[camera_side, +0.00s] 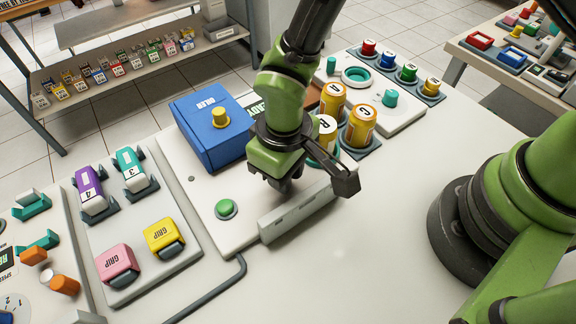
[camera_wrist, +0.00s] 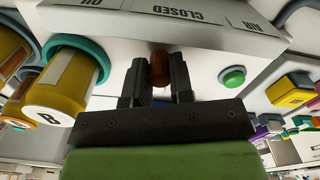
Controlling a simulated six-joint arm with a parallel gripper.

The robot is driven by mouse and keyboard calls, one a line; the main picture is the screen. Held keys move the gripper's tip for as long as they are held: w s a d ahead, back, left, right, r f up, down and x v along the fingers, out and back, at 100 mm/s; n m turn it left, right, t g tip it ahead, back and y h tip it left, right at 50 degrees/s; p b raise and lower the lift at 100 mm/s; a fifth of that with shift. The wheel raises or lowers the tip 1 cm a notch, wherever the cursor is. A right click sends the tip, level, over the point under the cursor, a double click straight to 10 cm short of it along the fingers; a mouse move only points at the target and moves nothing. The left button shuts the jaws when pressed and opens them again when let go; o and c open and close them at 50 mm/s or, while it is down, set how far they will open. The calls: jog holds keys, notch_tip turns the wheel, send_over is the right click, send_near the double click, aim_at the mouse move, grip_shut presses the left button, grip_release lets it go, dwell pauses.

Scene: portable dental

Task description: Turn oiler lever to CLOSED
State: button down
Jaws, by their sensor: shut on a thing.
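My gripper (camera_wrist: 158,80) is shut on a small reddish-brown lever knob (camera_wrist: 160,66) in the wrist view. The knob sits between the two dark fingers, just below a white panel (camera_wrist: 130,22) with the upside-down word CLOSED. In the side view my gripper (camera_side: 284,186) points down behind the low, light-grey upright panel (camera_side: 300,212). There the lever is hidden by the panel and my gripper. The lever's base and its exact angle cannot be made out.
Yellow cylinders marked with letters (camera_side: 362,122) stand close to the right of my gripper in the side view. A blue box with a yellow knob (camera_side: 205,135) is to the left. A green button (camera_side: 227,208) sits near the panel's left end. The bench front is clear.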

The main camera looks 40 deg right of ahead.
jog(key=shift+a+m, duration=0.15)
jog(key=shift+m, duration=0.25)
jog(key=c, duration=1)
grip_release()
jog(key=shift+r, duration=0.15)
notch_tip(320, 180, up, 10)
jog(key=shift+f, duration=0.15)
jog(key=d+r+m+t+y, duration=0.1)
jog(key=d+r+m, duration=0.1)
jog(key=d+r, duration=0.55)
jog(key=s+d+r+m+t+y, duration=0.1)
jog(key=s+d+r+m+t, duration=0.4)
jog(key=s+d+r, duration=0.5)
jog(key=shift+s+d+r+t, duration=0.2)
jog(key=shift+s+t, duration=0.15)
jog(key=shift+t, duration=0.25)
